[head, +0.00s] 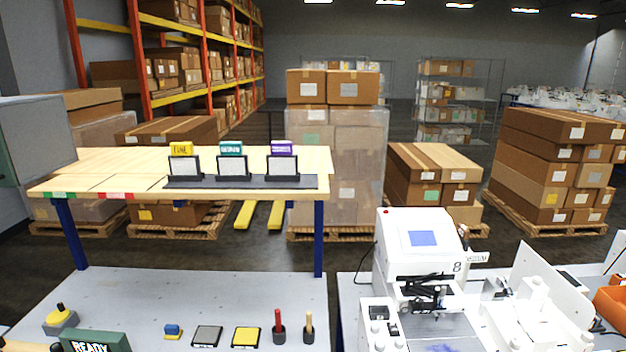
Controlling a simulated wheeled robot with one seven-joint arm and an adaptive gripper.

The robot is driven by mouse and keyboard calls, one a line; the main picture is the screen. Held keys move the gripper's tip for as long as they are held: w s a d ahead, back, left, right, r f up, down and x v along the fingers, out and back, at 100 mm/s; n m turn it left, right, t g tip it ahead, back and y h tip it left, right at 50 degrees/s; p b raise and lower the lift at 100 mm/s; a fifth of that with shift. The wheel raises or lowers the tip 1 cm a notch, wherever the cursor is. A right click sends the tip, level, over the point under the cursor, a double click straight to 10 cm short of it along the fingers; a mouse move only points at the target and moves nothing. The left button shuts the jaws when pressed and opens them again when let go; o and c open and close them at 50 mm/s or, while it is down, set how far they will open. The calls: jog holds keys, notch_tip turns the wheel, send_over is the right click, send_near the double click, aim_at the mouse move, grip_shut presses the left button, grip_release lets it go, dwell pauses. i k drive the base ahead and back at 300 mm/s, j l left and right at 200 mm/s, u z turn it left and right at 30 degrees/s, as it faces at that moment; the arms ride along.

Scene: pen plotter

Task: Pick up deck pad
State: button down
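Two flat square pads lie on the grey lower worktop at the front: a dark-framed pad with a grey face (207,336) and, just right of it, a dark-framed pad with a yellow face (246,338). No readable label shows which is the deck pad. Both lie flat and apart from each other, with nothing on them.
Left of the pads are a small blue-and-yellow block (173,331), a green READY sign (96,341) and a yellow-topped grey device (61,319). Right are a red stick (278,322) and wooden stick (309,324) in dark holders. A wooden shelf (110,165) stands behind; a white machine (420,250) stands right.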

aim_at(173, 331)
jog(key=u, duration=1.35)
